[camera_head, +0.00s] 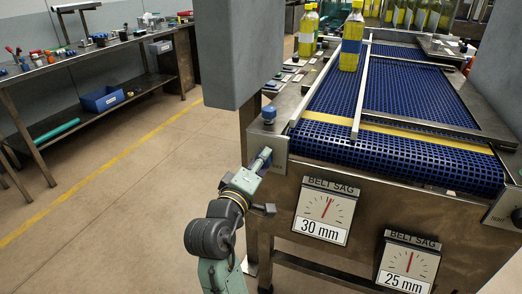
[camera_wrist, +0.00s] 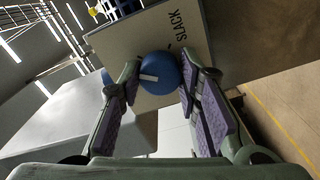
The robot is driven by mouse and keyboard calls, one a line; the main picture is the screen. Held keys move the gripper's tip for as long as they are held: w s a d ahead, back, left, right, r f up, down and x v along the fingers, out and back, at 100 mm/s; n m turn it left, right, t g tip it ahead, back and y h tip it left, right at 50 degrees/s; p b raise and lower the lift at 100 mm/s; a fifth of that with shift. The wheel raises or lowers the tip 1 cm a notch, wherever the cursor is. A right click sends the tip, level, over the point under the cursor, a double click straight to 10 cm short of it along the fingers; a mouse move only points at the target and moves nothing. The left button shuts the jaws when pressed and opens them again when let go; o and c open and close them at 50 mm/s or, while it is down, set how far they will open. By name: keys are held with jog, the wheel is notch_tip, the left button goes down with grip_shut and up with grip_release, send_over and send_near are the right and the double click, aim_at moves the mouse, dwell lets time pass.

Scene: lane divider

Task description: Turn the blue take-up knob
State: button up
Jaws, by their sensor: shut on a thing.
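The blue take-up knob (camera_wrist: 157,66) is round, with a white pointer mark, on a pale plate (camera_wrist: 117,50) printed "SLACK". My gripper (camera_wrist: 160,82) is shut on the knob, with one finger on each side of it in the wrist view. In the head view my gripper (camera_head: 261,160) is at the left front corner of the conveyor, and the knob is mostly hidden there. The left belt sag gauge (camera_head: 325,212) has a red needle near upright above a "30 mm" label. The right gauge (camera_head: 408,264) is labelled "25 mm".
The blue belt (camera_head: 395,150) runs back between metal rails, with yellow bottles (camera_head: 351,42) on it. A small blue-topped post (camera_head: 268,114) stands above my gripper. A grey column (camera_head: 238,50) is close behind. A workbench (camera_head: 80,62) stands at left; the floor between is clear.

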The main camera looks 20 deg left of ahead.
jog(key=shift+n+p, duration=2.65)
jog(key=shift+n, duration=0.05)
jog(key=o, duration=1.1)
jog(key=shift+o, duration=0.2)
jog(key=s, duration=0.7)
jog(key=shift+s+a, duration=0.15)
jog(key=shift+s, duration=0.1)
